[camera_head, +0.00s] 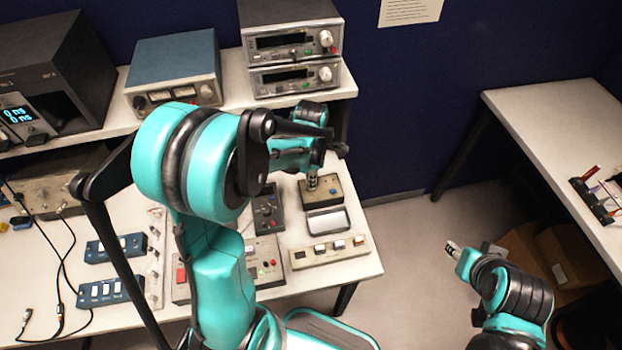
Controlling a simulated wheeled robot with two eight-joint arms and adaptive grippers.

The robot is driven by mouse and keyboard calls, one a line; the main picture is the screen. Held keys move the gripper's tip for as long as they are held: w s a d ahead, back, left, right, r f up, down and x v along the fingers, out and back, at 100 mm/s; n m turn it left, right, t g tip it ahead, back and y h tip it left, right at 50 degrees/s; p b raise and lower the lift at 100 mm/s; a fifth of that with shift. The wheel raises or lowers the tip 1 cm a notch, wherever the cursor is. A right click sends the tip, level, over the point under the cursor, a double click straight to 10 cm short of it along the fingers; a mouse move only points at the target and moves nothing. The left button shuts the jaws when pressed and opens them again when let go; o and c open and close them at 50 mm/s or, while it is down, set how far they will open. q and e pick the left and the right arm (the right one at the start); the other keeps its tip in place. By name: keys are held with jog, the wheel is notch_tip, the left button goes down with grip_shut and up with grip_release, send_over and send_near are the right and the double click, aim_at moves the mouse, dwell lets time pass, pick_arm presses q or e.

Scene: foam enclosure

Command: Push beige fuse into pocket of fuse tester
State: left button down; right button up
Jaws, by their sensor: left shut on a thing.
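My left gripper (311,186) reaches down over a small dark box with a tan top (332,194), which looks like the fuse tester, on the right part of the bench. The gripper is shut, and its fingertips are at the top of the box. The beige fuse cannot be made out; it is hidden by the fingers or too small to see. The pocket is also hidden. My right gripper (453,248) is far to the right, over the floor and clear of the bench; its fingers are too small to read.
A silver-lidded tray (328,222) and a beige panel with several switches (330,252) lie just in front of the box. A dark meter (267,210) stands to its left. Stacked instruments (290,45) are on the shelf behind. A side table (560,120) stands at right.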

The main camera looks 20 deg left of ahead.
pick_arm(q)
jog(key=shift+f+b, duration=0.6)
jog(key=shift+f, duration=0.2)
jog(key=c, duration=1.5)
grip_release()
jog(key=shift+r, duration=0.1)
notch_tip(320, 180, up, 12)
jog(key=s+d+f+m+t+b, duration=0.1)
jog(key=s+m, duration=0.4)
jog(key=m, duration=0.7)
jog(key=s+d+f+m+t+b, duration=0.2)
jog(key=s+m+t, duration=0.4)
jog(key=m, duration=0.7)
jog(key=shift+s+d+f+b, duration=0.3)
jog(key=shift+d+b, duration=0.35)
jog(key=shift+d, duration=0.25)
